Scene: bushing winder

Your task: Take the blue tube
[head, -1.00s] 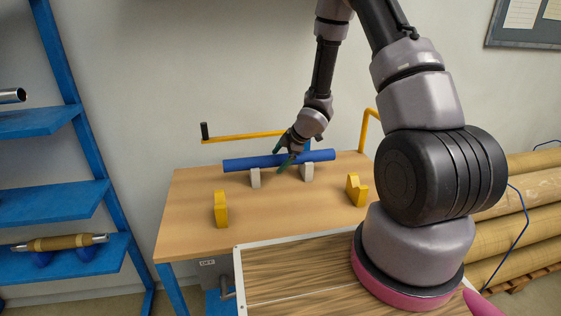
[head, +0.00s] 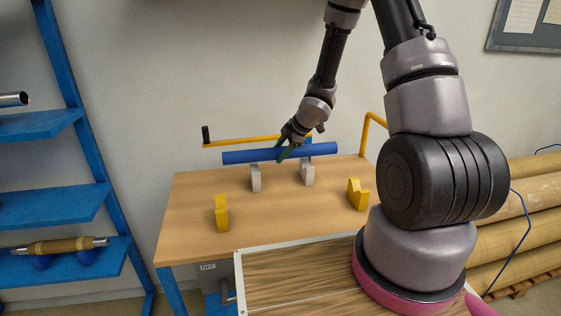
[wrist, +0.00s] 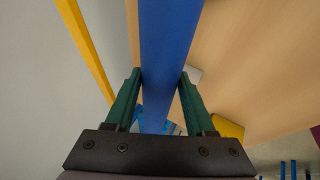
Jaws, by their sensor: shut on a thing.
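The blue tube (head: 320,150) is held level above the wooden table, just over two grey supports (head: 255,178). My gripper (head: 281,154) is shut on it near its middle. In the wrist view the blue tube (wrist: 166,55) runs between the two green fingers of my gripper (wrist: 158,85), one on each side. The second grey support (head: 307,173) stands under the right part of the tube. A gap shows between the tube and the support tops.
Two yellow blocks (head: 221,213) (head: 357,194) stand on the wooden table (head: 285,215). A yellow crank bar (head: 245,141) is behind the tube. Blue shelves (head: 62,203) with a wrapped rod (head: 60,246) are at left. Brown rolls (head: 520,206) lie at right.

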